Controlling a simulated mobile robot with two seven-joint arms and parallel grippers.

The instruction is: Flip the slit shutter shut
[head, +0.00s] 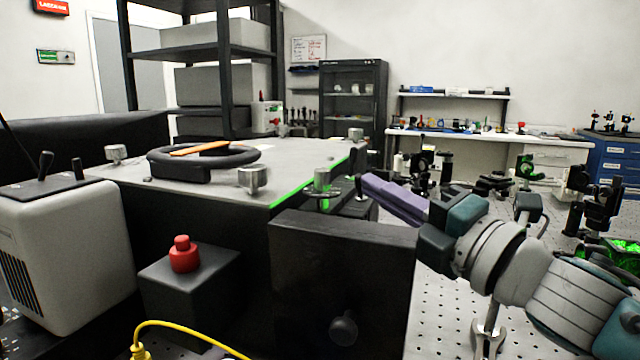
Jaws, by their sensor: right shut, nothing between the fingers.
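My right gripper (364,186) comes in from the right with its purple fingers together and nothing between them. Its fingertips are just right of a small metal post (322,180) lit green, at the right edge of the big dark spectrometer box (330,152). A thin dark flat part at the foot of this post may be the slit shutter. It is too small to tell whether it is open or shut, or whether the fingertips touch anything there. My left gripper is not in view.
A dark upright panel (340,290) with a knob stands in front of the post. A red button (183,254) on a black block and a grey unit (65,255) are at left. Optics mounts (425,160) stand on the perforated bench behind my right gripper.

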